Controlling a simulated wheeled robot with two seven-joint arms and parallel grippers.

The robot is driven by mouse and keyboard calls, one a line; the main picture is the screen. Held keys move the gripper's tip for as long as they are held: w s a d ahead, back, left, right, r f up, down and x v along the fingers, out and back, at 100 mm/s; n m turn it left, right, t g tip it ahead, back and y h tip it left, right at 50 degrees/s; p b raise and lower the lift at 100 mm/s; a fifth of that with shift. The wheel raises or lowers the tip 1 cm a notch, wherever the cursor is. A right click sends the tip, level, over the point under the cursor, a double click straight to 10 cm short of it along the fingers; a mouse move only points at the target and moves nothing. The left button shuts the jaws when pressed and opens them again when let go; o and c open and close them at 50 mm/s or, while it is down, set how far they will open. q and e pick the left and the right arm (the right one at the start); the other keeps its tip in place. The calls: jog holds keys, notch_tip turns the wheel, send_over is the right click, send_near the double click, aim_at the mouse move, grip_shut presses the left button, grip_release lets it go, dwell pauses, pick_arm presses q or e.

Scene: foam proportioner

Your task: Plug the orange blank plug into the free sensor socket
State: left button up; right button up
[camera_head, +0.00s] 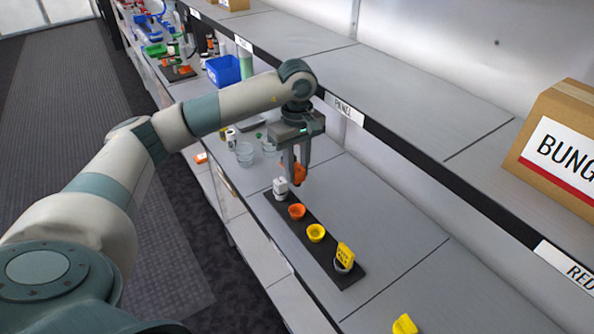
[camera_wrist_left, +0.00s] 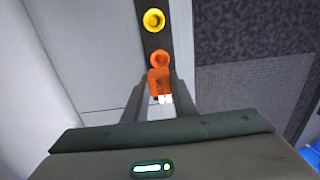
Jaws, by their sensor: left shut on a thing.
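My left gripper (camera_head: 297,180) is shut on the orange blank plug (camera_head: 300,173) and holds it above the bench, near the far end of a black strip (camera_head: 330,262). The plug also shows between the fingers in the left wrist view (camera_wrist_left: 159,80). On the strip stand an orange cup-shaped socket (camera_head: 297,211), which looks open at the top, and a yellow one (camera_head: 316,233). The orange socket lies just beyond the plug in the left wrist view (camera_wrist_left: 160,58). I cannot tell which socket is the free sensor socket. My right gripper is out of view.
A white fitting (camera_head: 280,187) stands at the strip's far end, close to the gripper. A yellow tag (camera_head: 345,255) stands upright at the near end. Clear cups (camera_head: 245,152) are behind. A raised shelf (camera_head: 430,186) runs along the right. A yellow piece (camera_head: 404,324) lies in front.

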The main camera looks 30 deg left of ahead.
aim_at(297, 168)
pick_arm(q)
jog(key=shift+r+p, duration=0.5)
jog(key=shift+r, duration=1.25)
jog(key=s+d+f+m+b, duration=0.2)
jog(key=s+d+m, duration=0.4)
jog(key=d, duration=0.2)
jog(key=s+d+f+m+b, duration=0.2)
jog(key=s+d+f+m, duration=0.1)
jog(key=s+d+m, duration=0.4)
jog(key=shift+d+f+m, duration=0.3)
jog(key=shift+d, duration=0.1)
jog(key=shift+s, duration=0.1)
